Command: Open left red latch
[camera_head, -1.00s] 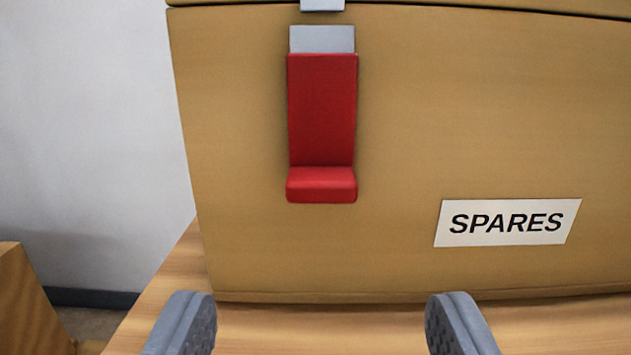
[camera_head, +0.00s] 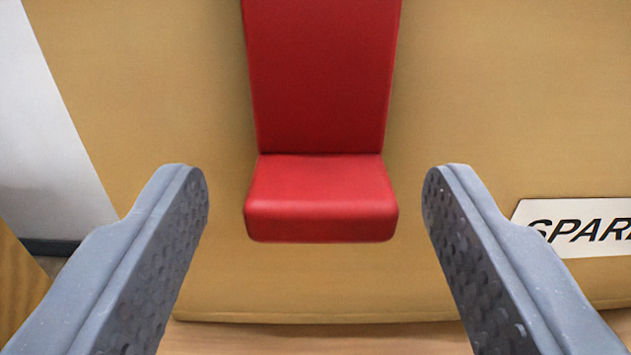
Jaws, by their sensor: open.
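The red latch (camera_head: 320,195) is on the front of a tan box (camera_head: 510,100). Its upright red plate runs up out of the top of the view, and its lower lip sticks out toward me. My gripper (camera_head: 315,190) is open, with one grey finger on each side of the lip. There is a gap between each finger and the lip, and neither looks to be touching it. The top of the latch and its catch are out of view.
A white label (camera_head: 580,228), partly cut off, is on the box right of my right finger. The wooden surface (camera_head: 320,338) under the box shows along the bottom. A pale wall (camera_head: 45,150) and a wooden piece (camera_head: 18,285) are at the left.

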